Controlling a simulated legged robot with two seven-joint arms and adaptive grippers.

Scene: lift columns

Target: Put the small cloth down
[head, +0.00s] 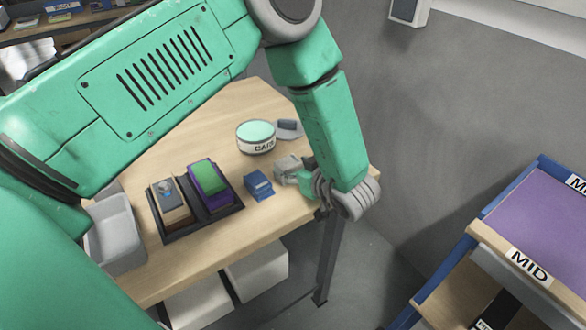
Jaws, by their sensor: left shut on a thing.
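A small dark blue folded cloth (258,185) is at the right end of the wooden table, beside a dark two-part tray (200,222). My left gripper (276,174) reaches in low from the right with its fingers at the cloth's right side, shut on it. The fingertips are small and partly hidden, and I cannot tell whether the cloth touches the table top. In the tray, a tan stack (171,203) fills the left part and a purple item with a green one on top (209,181) the right part. My right gripper is not in view.
A round tin (256,137) with a pale green lid and a grey cap-like item (289,129) stand behind the cloth. A grey bin (115,235) is at the left of the wooden table (150,284). A blue-framed shelf unit labelled MID (529,263) stands at right.

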